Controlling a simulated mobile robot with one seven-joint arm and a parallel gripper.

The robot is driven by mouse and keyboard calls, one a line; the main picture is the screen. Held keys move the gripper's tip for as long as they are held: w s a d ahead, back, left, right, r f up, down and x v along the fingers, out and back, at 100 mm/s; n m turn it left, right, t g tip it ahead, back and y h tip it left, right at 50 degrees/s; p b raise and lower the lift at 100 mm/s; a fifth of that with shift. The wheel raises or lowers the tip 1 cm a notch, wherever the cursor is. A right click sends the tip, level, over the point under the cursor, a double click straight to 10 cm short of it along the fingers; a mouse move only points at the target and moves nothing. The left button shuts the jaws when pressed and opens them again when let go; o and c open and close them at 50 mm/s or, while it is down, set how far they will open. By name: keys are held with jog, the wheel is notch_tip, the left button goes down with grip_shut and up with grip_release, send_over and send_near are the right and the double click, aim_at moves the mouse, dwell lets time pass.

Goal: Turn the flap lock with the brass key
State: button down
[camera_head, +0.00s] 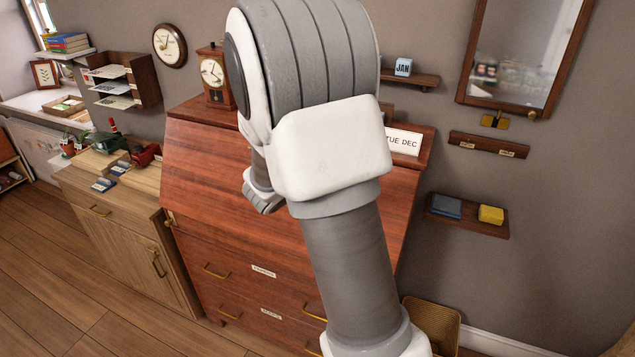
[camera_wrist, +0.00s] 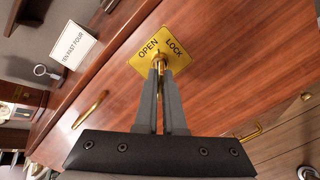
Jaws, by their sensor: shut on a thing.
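The yellow lock plate (camera_wrist: 181,57), lettered OPEN and LOCK, is fixed on the red-brown flap (camera_wrist: 225,75) in the wrist view. The brass key (camera_wrist: 159,61) shows at the plate's lower part, between my fingertips. My gripper (camera_wrist: 158,72) is shut on the key, its fingers pointing at the plate. Most of the key is hidden by the fingers, so its exact turn angle cannot be told. In the head view the slanted flap (camera_head: 205,165) of the desk looks closed. My arm hides the lock and key there.
A clock (camera_head: 214,74) and a sign (camera_head: 404,142) stand on top of the desk. A lower wooden cabinet (camera_head: 125,220) with small objects adjoins it at left. A wicker basket (camera_head: 436,318) is at right. Wall shelves and a mirror (camera_head: 525,50) hang at right.

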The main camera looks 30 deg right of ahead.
jog(key=shift+f+m+b, duration=0.15)
jog(key=shift+m+b, duration=0.55)
jog(key=shift+b, duration=0.6)
jog(key=shift+m+b, duration=0.9)
jog(key=shift+b, duration=0.5)
jog(key=c, duration=0.9)
grip_release()
jog(key=shift+p+v, duration=0.7)
jog(key=shift+v, duration=2.35)
jog(key=shift+c, duration=0.3)
